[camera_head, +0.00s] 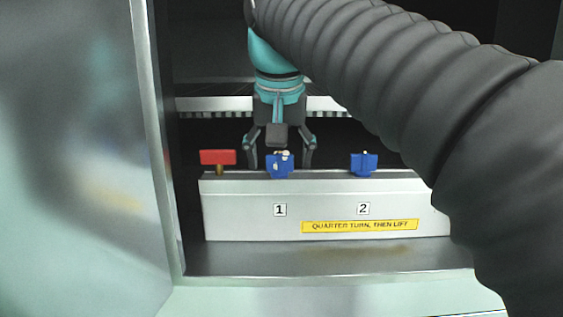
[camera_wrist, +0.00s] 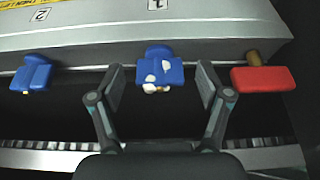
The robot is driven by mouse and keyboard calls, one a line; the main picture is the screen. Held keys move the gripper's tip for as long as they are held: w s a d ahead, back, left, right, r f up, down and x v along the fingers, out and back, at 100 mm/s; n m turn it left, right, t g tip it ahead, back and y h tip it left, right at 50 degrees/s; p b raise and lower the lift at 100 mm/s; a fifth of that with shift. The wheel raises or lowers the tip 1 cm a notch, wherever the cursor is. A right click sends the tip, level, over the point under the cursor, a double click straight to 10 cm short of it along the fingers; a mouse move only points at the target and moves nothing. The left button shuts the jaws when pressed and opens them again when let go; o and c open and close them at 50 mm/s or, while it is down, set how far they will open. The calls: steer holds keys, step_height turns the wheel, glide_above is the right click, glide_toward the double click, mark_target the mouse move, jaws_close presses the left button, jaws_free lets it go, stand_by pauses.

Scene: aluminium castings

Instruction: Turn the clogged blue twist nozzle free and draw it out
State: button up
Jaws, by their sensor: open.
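The clogged blue nozzle (camera_head: 280,167) sits on the grey manifold block (camera_head: 240,220) above label 1. Pale lumps stick to its top. In the wrist view the same nozzle (camera_wrist: 160,67) lies between the fingertips of my gripper, with pale lumps on its face and edge. A second blue nozzle (camera_head: 363,164), without visible lumps, sits above label 2; it also shows at the left of the wrist view (camera_wrist: 32,73). My gripper (camera_head: 281,150) is open, one finger on each side of the clogged nozzle. Gaps show between fingers and nozzle, and nothing is held.
A red-topped valve handle (camera_head: 218,157) with a brass stem stands left of the clogged nozzle, close to my finger in the wrist view (camera_wrist: 263,79). A yellow sign (camera_head: 359,226) reads "QUARTER TURN, THEN LIFT". A thick dark ribbed hose (camera_head: 420,90) hides the block's right end.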

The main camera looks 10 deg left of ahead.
steer(key=shift+f, duration=0.25)
steer(key=c, duration=1.2)
steer(key=n, duration=0.2)
steer(key=n+g+y+p, duration=0.1)
steer(key=n, duration=0.2)
steer(key=shift+w+r+y+p, duration=0.1)
steer(key=shift+y+p, duration=0.2)
steer(key=shift+c, duration=0.2)
steer(key=shift+n, duration=0.8)
steer(key=shift+n+g+y, duration=0.5)
steer(key=shift+n, duration=0.7)
steer(key=n+g, duration=0.1)
steer(key=n, duration=0.3)
steer(key=shift+y, duration=0.3)
